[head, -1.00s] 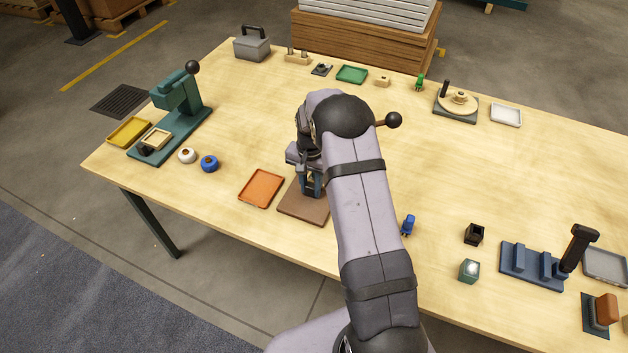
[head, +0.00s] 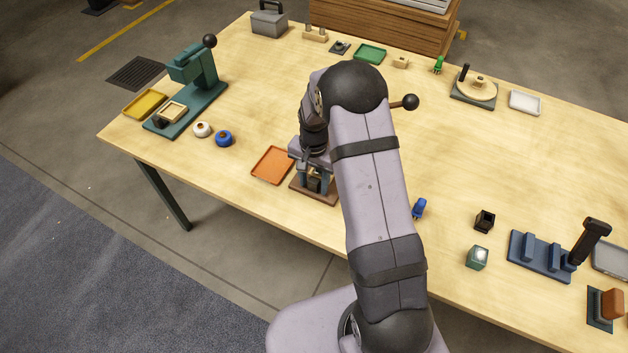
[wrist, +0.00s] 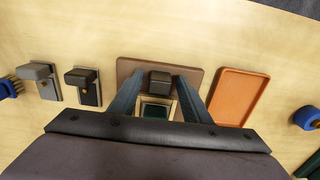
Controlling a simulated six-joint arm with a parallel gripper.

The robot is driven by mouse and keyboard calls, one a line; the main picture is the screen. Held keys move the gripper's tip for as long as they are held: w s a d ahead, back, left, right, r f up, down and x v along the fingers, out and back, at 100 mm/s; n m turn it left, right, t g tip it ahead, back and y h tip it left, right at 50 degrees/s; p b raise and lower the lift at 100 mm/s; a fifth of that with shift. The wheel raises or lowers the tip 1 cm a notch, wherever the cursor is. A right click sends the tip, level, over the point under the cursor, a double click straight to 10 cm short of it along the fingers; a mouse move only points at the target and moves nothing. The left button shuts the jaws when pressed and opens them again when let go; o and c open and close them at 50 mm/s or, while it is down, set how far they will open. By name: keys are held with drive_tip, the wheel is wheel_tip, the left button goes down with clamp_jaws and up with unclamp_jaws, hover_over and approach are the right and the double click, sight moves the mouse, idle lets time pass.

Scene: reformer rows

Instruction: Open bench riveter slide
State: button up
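A bench machine with a brown base plate (head: 328,198) stands at the table's front edge, mostly hidden behind my arm in the head view. A lever with a black ball (head: 410,102) sticks out to the right of my arm. In the wrist view the brown plate (wrist: 128,70) carries a dark square knob (wrist: 160,77) and, beside it, a pale square frame with a dark green middle (wrist: 155,111). My gripper (wrist: 158,84) is open, its two blue-grey fingers on either side of the knob, with gaps visible. The machine's upper part is hidden.
An orange tray (head: 272,165) lies close beside the plate. Two small knobbed blocks (wrist: 42,82) (wrist: 83,86) are on its other side in the wrist view. A teal press (head: 190,90) stands at the left, and a blue fixture (head: 535,255) at the right.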

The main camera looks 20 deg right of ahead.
drive_tip(key=shift+r+b, duration=1)
drive_tip(key=shift+r, duration=2.7)
